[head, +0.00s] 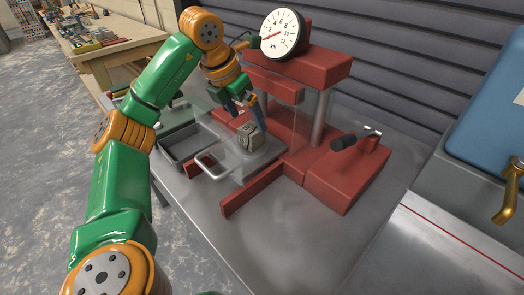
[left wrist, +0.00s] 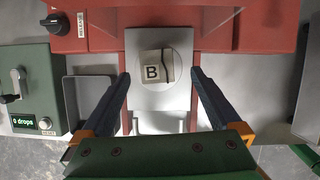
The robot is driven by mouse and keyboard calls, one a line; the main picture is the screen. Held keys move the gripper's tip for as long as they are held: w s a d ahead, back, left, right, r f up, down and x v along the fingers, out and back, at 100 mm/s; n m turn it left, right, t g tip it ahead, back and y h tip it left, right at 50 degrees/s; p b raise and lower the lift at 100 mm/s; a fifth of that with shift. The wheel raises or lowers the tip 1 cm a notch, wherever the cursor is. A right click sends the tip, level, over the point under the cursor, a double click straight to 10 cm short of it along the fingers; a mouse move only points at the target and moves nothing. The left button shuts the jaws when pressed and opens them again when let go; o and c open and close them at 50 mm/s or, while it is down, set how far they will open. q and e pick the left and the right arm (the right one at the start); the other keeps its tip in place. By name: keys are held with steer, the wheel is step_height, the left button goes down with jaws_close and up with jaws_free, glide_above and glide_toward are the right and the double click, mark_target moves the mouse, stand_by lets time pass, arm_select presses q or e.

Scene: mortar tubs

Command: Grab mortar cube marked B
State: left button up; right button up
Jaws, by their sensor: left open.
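The mortar cube marked B (left wrist: 152,66) is a small grey-beige block with a black B on a pale patch and a dark line across its top. It sits on a round mark on the press's pale sliding plate (left wrist: 144,101). In the head view the cube (head: 250,138) rests on the plate (head: 240,167) at the front of the red press. My left gripper (head: 247,118) is open above the cube. My right gripper is not in view.
The red press (head: 325,66) with a kN gauge (head: 281,33) rises close behind the cube. A grey tray (head: 188,147) lies left of the plate. A green box (left wrist: 30,90) reads "0 drops". A blue tank (head: 490,110) stands at the right. The front metal tabletop (head: 275,240) is clear.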

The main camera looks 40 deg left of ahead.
mark_target(249, 129)
arm_select(q)
steer(key=x, duration=0.6)
steer(key=shift+a+f, duration=0.3)
steer(key=shift+f, duration=0.05)
steer(key=shift+r, duration=0.1)
jaws_close()
